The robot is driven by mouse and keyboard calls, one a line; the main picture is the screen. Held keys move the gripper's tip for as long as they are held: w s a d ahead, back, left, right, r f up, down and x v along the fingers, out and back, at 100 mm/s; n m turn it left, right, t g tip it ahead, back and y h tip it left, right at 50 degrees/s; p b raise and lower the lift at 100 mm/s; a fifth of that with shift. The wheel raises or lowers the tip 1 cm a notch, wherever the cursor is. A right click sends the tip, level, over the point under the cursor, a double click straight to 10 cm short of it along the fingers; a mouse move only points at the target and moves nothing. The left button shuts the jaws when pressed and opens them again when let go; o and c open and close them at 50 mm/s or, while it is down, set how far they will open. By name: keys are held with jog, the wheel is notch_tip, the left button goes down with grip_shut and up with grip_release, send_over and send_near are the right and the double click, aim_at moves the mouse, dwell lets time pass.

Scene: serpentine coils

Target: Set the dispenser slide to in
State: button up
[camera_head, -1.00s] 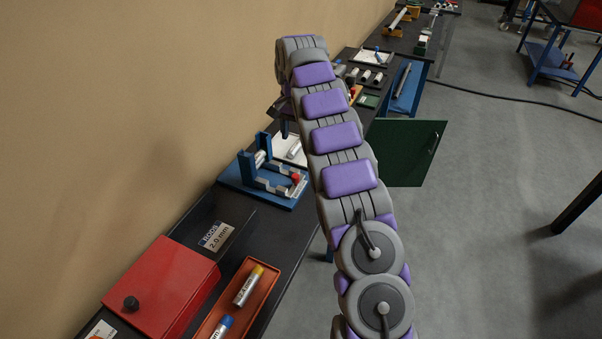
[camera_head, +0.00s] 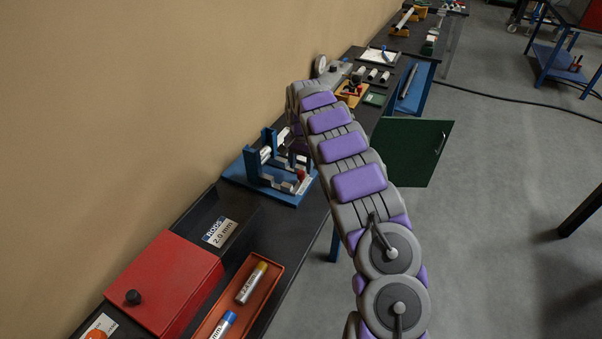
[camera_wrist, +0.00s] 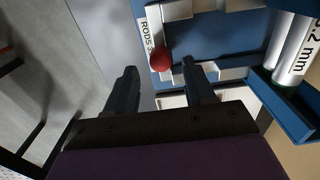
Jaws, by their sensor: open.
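The blue dispenser (camera_head: 270,190) stands on the dark bench, with upright blue posts and light grey stepped pieces. Its red knob (camera_head: 301,174) sits at the right-hand end of the grey pieces. In the wrist view the red knob (camera_wrist: 160,59) lies beside a white label reading RODS and grey pieces on blue. My gripper (camera_wrist: 160,68) is open, its two dark fingers pointing at the dispenser. In that view the knob appears between the fingertips or just beyond them; I cannot tell the depth or any contact. In the head view my arm hides the fingers.
A black bin (camera_head: 218,212) labelled RODS 2.0 mm, a red box (camera_head: 165,285) and an orange tray (camera_head: 280,266) with two labelled rods stand nearer on the bench. Silver rods (camera_wrist: 292,50) lie right of the knob in the wrist view. A green panel (camera_head: 415,150) hangs beside the bench.

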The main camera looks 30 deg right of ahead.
aim_at(301, 172)
jog(key=shift+f, duration=1.85)
jog(key=shift+c, duration=0.3)
grip_shut()
